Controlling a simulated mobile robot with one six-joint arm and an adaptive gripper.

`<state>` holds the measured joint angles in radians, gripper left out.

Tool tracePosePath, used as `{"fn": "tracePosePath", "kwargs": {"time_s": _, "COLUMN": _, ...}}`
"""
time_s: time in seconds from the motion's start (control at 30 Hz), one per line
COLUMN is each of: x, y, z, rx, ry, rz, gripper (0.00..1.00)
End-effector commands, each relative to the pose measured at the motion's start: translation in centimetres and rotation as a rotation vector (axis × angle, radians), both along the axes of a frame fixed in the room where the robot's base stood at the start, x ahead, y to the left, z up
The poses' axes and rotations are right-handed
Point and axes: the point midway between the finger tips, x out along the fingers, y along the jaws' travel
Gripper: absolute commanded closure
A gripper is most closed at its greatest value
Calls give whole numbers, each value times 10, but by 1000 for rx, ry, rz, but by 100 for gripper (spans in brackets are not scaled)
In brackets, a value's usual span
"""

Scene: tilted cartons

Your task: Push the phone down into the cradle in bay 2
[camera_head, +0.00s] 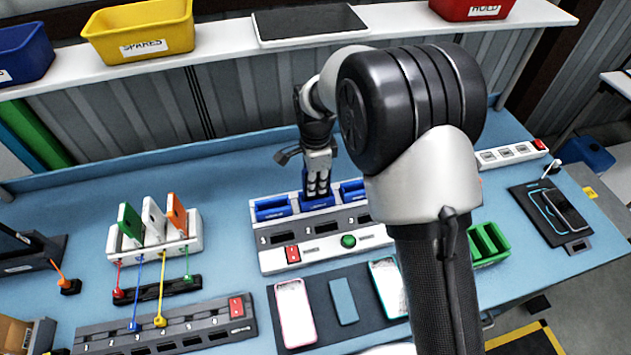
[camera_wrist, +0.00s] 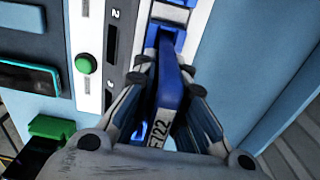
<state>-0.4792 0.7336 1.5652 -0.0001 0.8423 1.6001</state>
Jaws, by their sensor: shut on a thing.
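A blue phone (camera_wrist: 168,85) with a white label on its edge is held between the fingers of my gripper (camera_wrist: 167,72) in the wrist view. In the head view my gripper (camera_head: 318,178) is over the middle blue cradle (camera_head: 318,202) of the block (camera_head: 330,258), and the phone is mostly hidden by the fingers. The number 2 shows beside the cradle in the wrist view.
Blue cradles stand on the left (camera_head: 273,208) and right (camera_head: 352,190). A dark mat (camera_head: 316,285) with several phones lies in front. A rack (camera_head: 155,250) stands left.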

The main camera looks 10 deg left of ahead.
Motion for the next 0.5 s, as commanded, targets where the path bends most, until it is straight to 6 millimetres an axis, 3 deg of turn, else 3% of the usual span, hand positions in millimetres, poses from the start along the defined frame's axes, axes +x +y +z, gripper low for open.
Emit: {"fn": "tracePosePath", "kwargs": {"time_s": 0.5, "x": 0, "y": 0, "z": -6, "rx": 0, "ry": 1, "rz": 0, "gripper": 100}}
